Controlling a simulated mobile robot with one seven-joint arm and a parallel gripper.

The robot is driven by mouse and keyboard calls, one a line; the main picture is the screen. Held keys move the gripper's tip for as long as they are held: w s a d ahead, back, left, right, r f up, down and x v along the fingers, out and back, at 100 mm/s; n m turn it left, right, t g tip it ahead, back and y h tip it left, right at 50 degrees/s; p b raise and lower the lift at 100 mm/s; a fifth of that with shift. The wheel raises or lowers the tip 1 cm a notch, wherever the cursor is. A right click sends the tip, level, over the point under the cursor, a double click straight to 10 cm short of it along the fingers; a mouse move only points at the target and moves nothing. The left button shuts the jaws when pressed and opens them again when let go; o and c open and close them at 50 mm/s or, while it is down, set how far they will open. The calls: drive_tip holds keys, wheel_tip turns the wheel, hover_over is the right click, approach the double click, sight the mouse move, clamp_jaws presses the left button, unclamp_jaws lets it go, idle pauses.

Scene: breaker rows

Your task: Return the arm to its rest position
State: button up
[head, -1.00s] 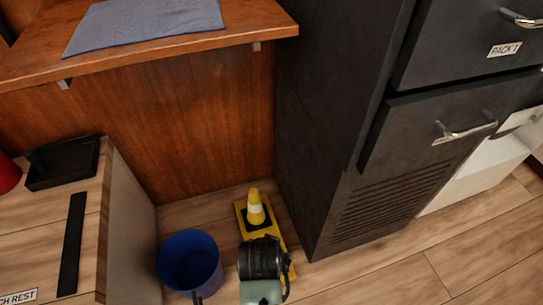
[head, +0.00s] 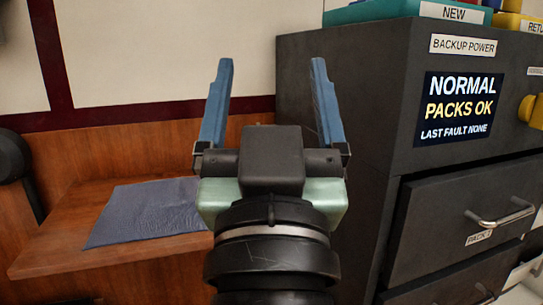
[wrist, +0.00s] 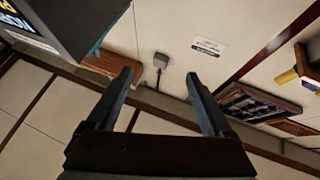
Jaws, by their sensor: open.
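My gripper (head: 272,95) is raised in the middle of the head view, its two blue fingers pointing up. The fingers are wide apart and nothing is between them. In the wrist view my gripper (wrist: 164,88) also shows open and empty, with the wall beyond it. It stands in front of the wall, left of the dark cabinet, and looks clear of both.
The dark backup power cabinet (head: 335,120) stands at the right, its screen (head: 459,107) reading NORMAL, PACKS OK, LAST FAULT NONE. A drawer with a metal handle (head: 500,215) is below. A wooden shelf (head: 60,250) with a grey-blue cloth (head: 145,212) is at the left.

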drive_tip(key=s+r+t+p, duration=0.3)
drive_tip(key=s+r+p, duration=0.15)
drive_tip(key=r, duration=0.65)
wheel_tip(320, 180, up, 35)
drive_tip(key=p, duration=3.4)
drive_tip(key=shift+s+f, duration=0.15)
drive_tip(key=shift+s, duration=0.1)
